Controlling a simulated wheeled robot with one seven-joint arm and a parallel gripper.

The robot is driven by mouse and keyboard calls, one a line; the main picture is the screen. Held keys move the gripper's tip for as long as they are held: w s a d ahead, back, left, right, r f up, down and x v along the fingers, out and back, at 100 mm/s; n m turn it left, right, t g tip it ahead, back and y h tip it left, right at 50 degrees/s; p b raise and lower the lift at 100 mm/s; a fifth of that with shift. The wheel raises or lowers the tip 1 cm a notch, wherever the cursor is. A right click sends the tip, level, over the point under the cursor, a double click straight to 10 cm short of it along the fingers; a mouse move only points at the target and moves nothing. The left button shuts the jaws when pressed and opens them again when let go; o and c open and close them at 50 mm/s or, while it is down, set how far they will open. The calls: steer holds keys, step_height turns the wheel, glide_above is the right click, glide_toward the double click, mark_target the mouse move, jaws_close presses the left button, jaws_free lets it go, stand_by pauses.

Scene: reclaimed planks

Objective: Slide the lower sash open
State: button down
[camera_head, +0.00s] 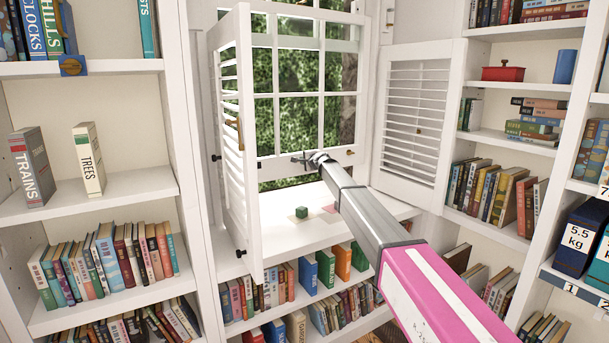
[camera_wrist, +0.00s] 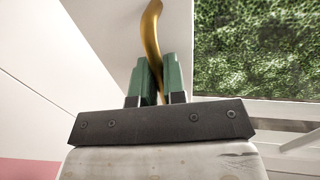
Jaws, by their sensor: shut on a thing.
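The white lower sash (camera_head: 272,165) stands in the window between two open louvred shutters, its bottom rail raised above the sill. Greenery shows through a low gap beneath it. My gripper (camera_head: 305,160) is at the bottom rail, left of the sash's middle. In the wrist view its green fingers (camera_wrist: 158,82) are closed around a curved brass handle (camera_wrist: 152,38), which rises between them. The handle's lower end is hidden by the fingers. Another small brass piece (camera_head: 350,152) shows at the right of the rail.
The left shutter (camera_head: 236,150) swings out toward me, close to my arm's left. The right shutter (camera_head: 415,125) lies folded back. Bookshelves flank the window, and books fill the shelf below.

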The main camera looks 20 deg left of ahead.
mark_target(300, 153)
steer(key=shift+r, duration=1.8)
steer(key=c, duration=1.2)
jaws_free()
steer(key=shift+s+d, duration=0.1)
steer(key=v, duration=1)
steer(key=shift+s+d, duration=0.3)
steer(key=shift+r, duration=0.1)
